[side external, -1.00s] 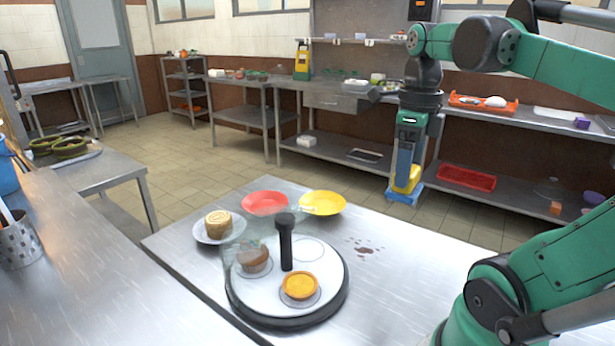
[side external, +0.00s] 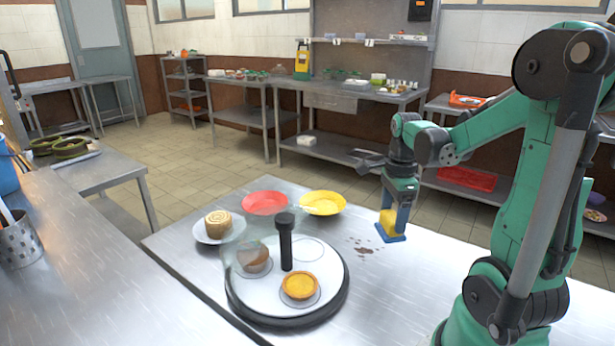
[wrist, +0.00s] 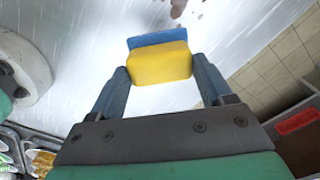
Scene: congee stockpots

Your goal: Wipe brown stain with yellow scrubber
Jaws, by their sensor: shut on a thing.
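My gripper (side external: 396,205) is shut on the yellow scrubber (side external: 388,221), which has a blue pad on its underside. In the wrist view the scrubber (wrist: 160,65) sits between the two blue fingers. The brown stain (side external: 364,247) is a patch of small dark spots on the metal table (side external: 450,262). The scrubber is just behind and to the right of the stain in the side view, at or slightly above the table; I cannot tell if it touches. Part of the stain (wrist: 178,8) shows at the top edge of the wrist view, beyond the blue pad.
A round turntable (side external: 330,285) with a black post (side external: 286,240) and pastries stands left of the stain. A red plate (side external: 265,203), a yellow plate (side external: 322,203) and a plate with a roll cake (side external: 218,223) are behind it.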

